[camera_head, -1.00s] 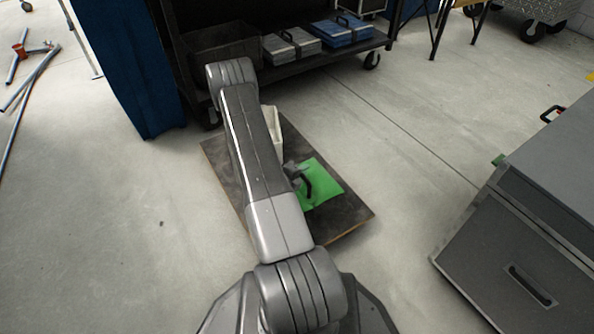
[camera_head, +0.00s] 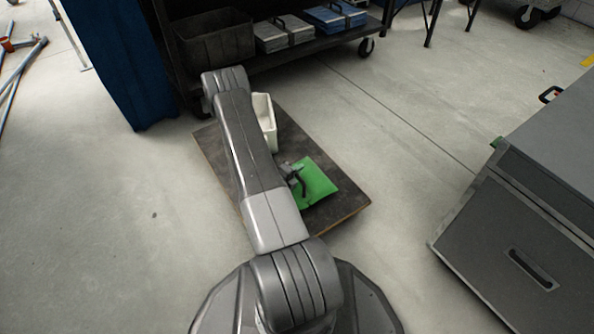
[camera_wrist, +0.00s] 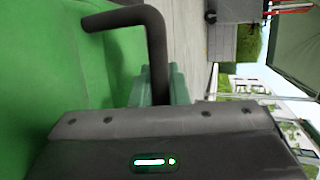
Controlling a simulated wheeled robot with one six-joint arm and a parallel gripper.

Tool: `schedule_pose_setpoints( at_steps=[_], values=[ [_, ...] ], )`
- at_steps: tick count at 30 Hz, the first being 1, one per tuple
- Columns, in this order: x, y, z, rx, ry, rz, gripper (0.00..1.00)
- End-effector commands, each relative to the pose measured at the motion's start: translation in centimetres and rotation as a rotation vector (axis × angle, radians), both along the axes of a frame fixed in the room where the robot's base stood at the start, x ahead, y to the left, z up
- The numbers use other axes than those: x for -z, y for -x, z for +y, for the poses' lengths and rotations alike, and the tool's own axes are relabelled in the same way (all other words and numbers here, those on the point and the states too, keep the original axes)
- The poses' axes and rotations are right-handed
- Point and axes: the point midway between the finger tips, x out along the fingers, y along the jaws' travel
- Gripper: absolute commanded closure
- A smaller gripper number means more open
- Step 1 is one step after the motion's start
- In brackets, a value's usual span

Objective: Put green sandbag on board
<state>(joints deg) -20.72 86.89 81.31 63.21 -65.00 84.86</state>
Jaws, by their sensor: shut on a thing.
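The green sandbag (camera_head: 319,184) lies flat on or just above the dark board (camera_head: 346,212) on the floor. I cannot tell whether it touches the board. My gripper (camera_head: 293,178) is at the bag's left edge, shut on its dark handle. In the wrist view the green sandbag (camera_wrist: 60,75) fills the left side and its bent black handle (camera_wrist: 156,45) rises beside it. The gripper body covers the lower part of that view, and the jaws' contact is mostly hidden. My arm covers part of the board.
A white bin (camera_head: 264,122) stands on the board's far part. A dark shelf cart with a black crate (camera_head: 212,38) and grey and blue cases stands beyond. A grey cabinet (camera_head: 505,245) is at the right. Clear floor lies between the board and cabinet.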

Motion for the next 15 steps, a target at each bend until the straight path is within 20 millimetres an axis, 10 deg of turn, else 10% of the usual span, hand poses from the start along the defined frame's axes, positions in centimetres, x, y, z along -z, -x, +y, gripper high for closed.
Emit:
schedule_pose_setpoints(
  at_steps=[4, 15],
  values=[
    [0.02, 0.0, -0.01, 0.0, 0.0, 0.0, 0.64],
    [-0.37, 0.46, 0.37, -0.001, 0.001, 0.002, 0.64]
  ],
)
